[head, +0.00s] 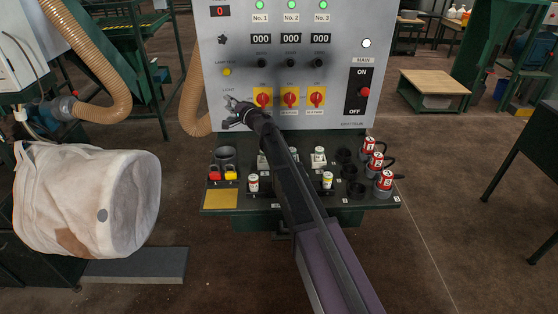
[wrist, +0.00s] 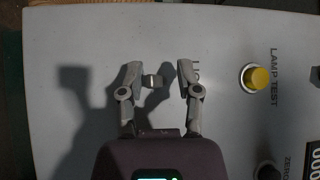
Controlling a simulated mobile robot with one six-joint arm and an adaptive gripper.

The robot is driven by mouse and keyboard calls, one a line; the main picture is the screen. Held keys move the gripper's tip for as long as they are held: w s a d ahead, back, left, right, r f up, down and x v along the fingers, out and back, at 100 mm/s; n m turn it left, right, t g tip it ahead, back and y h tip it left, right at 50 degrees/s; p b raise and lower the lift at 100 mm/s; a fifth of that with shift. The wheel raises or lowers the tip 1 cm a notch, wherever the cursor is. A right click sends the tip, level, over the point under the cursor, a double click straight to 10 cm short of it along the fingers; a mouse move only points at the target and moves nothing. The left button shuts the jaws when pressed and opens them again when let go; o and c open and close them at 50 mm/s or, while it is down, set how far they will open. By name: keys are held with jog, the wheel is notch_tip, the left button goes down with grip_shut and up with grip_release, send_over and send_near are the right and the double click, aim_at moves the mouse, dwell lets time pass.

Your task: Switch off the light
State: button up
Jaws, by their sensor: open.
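The light switch (wrist: 152,81) is a small grey knob on the pale control panel (wrist: 70,30). It shows in the wrist view between my open fingertips (wrist: 157,76), with a gap on both sides. The "LIGHT" lettering (wrist: 196,68) beside it is partly covered by the right finger. In the head view my gripper (head: 231,104) is at the left lower part of the panel, just below the "LIGHT" label (head: 228,90), and hides the switch. I cannot tell how far the fingertips are from the panel face.
A yellow lamp test button (wrist: 256,78) sits right of the switch in the wrist view. Red-and-yellow rotary switches (head: 290,99) are right of my gripper. A white bulk bag (head: 85,195) hangs at left.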

jog(key=shift+r+m+g+h+p, duration=0.4)
jog(key=shift+m+p, duration=0.3)
jog(key=shift+p, duration=0.45)
jog(key=shift+m+g+h+p, duration=0.3)
jog(key=shift+m+p, duration=0.1)
jog(key=shift+p, duration=0.35)
jog(key=p, duration=0.2)
jog(key=m+g+p, duration=0.1)
jog(key=shift+w+r+m+g+h+p, duration=0.1)
jog(key=shift+r+m+g+h+p, duration=0.2)
jog(key=shift+r+h+p, duration=0.1)
jog(key=shift+d, duration=0.15)
jog(key=p+v, duration=0.4)
jog(key=v, duration=0.9)
jog(key=s+d+f+n+g+h+b, duration=0.1)
jog(key=s+d+f+n+g, duration=0.1)
jog(key=s+f, duration=0.2)
jog(key=s+d+f+n+g+h+b, duration=0.1)
jog(key=s+d+f+n+g, duration=0.1)
jog(key=s, duration=0.4)
jog(key=s+d+f+n+g+h+b, duration=0.1)
jog(key=s+d+f+n+g+h, duration=0.1)
jog(key=s+f, duration=0.3)
jog(key=shift+s+f+n+b, duration=0.3)
jog(key=shift+s+f+n, duration=0.15)
jog(key=shift+n, duration=0.35)
jog(key=shift+s+d+f+n+h, duration=0.3)
jog(key=shift+s+d+f+h, duration=0.1)
jog(key=shift+s+d+f, duration=0.25)
jog(key=shift+s, duration=0.15)
